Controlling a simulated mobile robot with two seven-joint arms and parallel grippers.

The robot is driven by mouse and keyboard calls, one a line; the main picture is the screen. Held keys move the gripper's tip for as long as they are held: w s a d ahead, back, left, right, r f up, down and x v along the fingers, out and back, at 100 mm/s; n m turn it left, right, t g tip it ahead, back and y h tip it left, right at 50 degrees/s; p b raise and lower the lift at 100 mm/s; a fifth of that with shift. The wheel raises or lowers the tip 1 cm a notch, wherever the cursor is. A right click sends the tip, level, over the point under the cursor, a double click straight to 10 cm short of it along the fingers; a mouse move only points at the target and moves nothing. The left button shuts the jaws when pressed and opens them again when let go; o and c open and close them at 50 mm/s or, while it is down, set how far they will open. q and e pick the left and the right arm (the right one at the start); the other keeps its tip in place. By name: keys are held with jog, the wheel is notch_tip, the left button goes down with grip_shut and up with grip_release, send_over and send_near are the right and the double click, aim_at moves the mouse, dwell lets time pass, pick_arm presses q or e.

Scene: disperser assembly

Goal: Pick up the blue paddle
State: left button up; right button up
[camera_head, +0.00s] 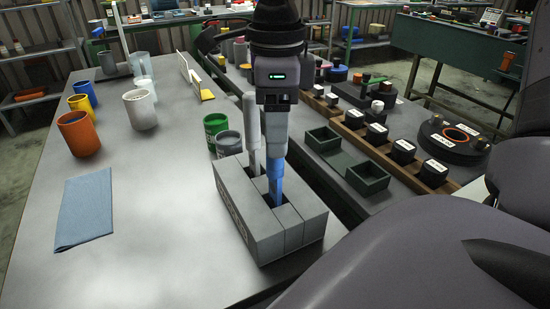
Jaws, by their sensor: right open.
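The blue paddle (276,178) stands upright in a slot of a grey slotted block (300,231) at the front of the light table. A white-grey paddle (250,125) stands in the same block, just left of it. My right gripper (276,145) points straight down directly above the blue paddle. Its pale fingers are open and reach the paddle's upper part; whether they touch it cannot be told. The paddle's top is hidden by the gripper, and its lower end is hidden in the block. My left gripper is not in view.
Green and grey cups (215,126) stand close behind the block. Orange (78,133) and white (140,109) cups and a blue cloth (85,208) lie farther left. Green trays (368,178) and black labelled parts are on the right. The table's left middle is clear.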

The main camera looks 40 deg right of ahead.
aim_at(275, 179)
notch_tip(275, 179, down, 4)
jog(key=shift+r, duration=0.1)
jog(key=c, duration=1)
